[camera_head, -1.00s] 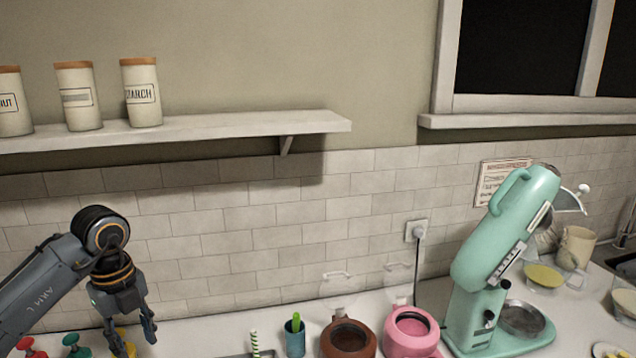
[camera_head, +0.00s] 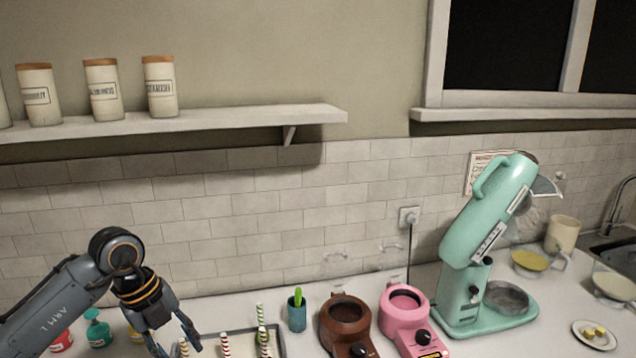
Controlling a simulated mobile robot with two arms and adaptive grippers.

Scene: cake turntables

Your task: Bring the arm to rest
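My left arm comes in from the lower left, and its gripper (camera_head: 176,348) points down in front of the tiled wall, at the counter's left part. Its two fingers are spread apart with nothing visible between them. The lower finger runs close to the bottom edge of the picture. Striped sticks stand in the picture just right of the fingers; I cannot tell how near they are in depth. My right arm and its gripper are out of view.
A tray (camera_head: 283,345) holds several striped sticks. Red (camera_head: 62,342) and teal (camera_head: 98,333) jars are at left. A shelf (camera_head: 230,117) with canisters hangs above.

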